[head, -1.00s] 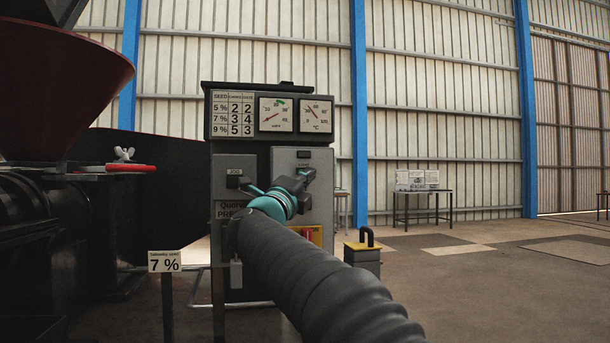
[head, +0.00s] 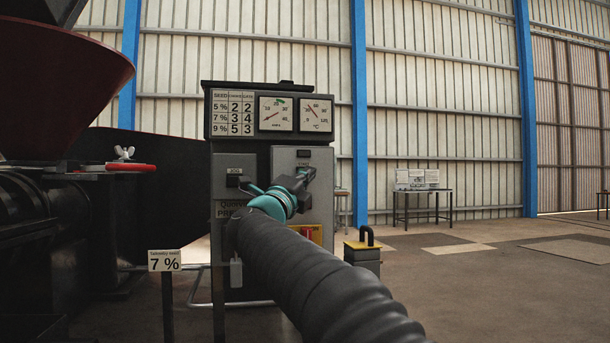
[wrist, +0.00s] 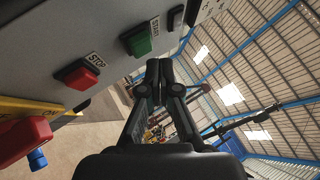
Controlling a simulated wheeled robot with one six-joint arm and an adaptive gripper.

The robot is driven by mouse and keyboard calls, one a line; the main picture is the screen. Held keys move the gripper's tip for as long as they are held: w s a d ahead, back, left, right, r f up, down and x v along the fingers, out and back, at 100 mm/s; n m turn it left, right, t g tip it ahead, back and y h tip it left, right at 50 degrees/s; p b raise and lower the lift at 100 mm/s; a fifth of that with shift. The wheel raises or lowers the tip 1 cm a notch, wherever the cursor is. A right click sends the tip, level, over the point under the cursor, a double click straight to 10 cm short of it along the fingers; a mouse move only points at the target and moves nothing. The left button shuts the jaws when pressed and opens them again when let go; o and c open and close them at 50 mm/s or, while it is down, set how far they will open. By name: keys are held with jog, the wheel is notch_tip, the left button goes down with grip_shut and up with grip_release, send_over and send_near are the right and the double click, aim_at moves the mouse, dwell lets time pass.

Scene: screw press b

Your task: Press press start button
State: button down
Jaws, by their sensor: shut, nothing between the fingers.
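The green start button (wrist: 137,44), with a START label beside it, is on the grey panel in the wrist view. A red stop button (wrist: 82,78) with a STOP label lies to its left on the same panel. My gripper (wrist: 158,66) is shut and empty, its fingertips just right of and below the green button in the picture; I cannot tell whether they touch it. In the head view my gripper (head: 306,173) is in front of the control cabinet's right panel (head: 318,205), and my arm hides much of the panel's lower part.
A red switch handle on a yellow plate (wrist: 30,140) juts out at the lower left of the wrist view. A dark hopper machine (head: 60,90) stands left of the cabinet. A 7 % sign (head: 164,261) stands in front. The floor at right is mostly open.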

jog(key=shift+w+a, duration=0.1)
jog(key=shift+w, duration=0.3)
jog(key=shift+w+a, duration=0.15)
jog(key=shift+w, duration=0.3)
dwell(0.8)
jog(key=shift+s, duration=0.15)
jog(key=shift+s+d+b, duration=0.25)
jog(key=shift+s+b, duration=0.35)
jog(key=shift+s, duration=0.1)
jog(key=s+b, duration=0.1)
jog(key=s, duration=0.1)
jog(key=s+d+b, duration=0.1)
jog(key=s+b, duration=0.1)
jog(key=shift+s+d, duration=0.2)
jog(key=shift+s, duration=0.2)
